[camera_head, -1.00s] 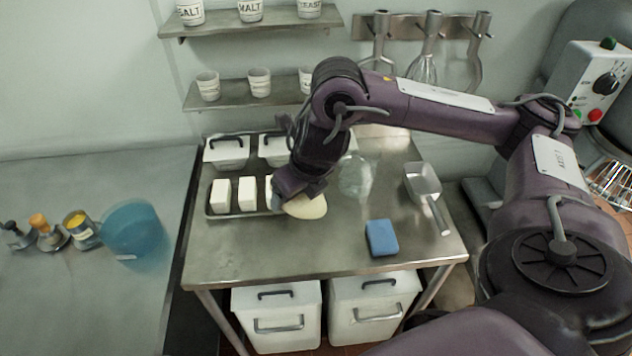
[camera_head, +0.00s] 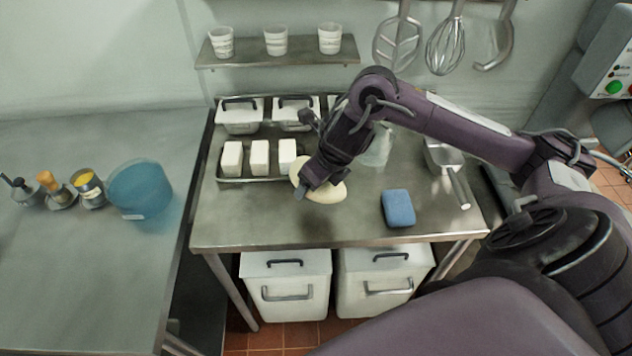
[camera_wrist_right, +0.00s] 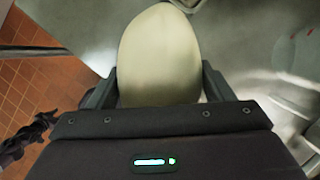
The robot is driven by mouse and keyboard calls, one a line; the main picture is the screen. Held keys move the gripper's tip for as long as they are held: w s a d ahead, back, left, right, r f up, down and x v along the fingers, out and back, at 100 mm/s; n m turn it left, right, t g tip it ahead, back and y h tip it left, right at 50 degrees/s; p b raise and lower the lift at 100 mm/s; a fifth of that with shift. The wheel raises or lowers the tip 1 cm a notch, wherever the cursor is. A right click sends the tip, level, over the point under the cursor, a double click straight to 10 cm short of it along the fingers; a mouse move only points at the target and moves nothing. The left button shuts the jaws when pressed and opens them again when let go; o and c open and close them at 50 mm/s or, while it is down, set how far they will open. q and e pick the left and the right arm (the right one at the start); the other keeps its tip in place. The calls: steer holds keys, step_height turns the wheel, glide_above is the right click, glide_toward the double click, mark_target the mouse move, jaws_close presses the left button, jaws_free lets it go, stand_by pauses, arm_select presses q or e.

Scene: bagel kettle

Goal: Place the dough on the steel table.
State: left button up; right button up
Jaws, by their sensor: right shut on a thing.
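The pale, oval dough (camera_head: 330,194) is in my right gripper (camera_head: 318,190), over the front middle of the steel table (camera_head: 260,222). In the right wrist view the dough (camera_wrist_right: 160,55) fills the space between the two fingers (camera_wrist_right: 160,88), which are shut on its sides. I cannot tell whether the dough's underside touches the tabletop. The gripper hides part of the dough in the head view. My left gripper is not in view.
A tray with white blocks (camera_head: 259,157) lies left of the dough, with lidded containers (camera_head: 240,117) behind. A blue sponge (camera_head: 398,208) and a metal scoop (camera_head: 447,165) lie to the right. A clear vessel (camera_head: 377,148) stands behind. The table's front left is bare.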

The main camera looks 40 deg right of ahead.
step_height(320, 180, down, 8)
steer(key=shift+r, duration=0.2)
stand_by(0.3)
steer(key=o, duration=1.7)
steer(key=shift+c, duration=0.2)
steer(key=v, duration=1.2)
steer(key=shift+s, duration=0.15)
steer(key=shift+f, duration=0.1)
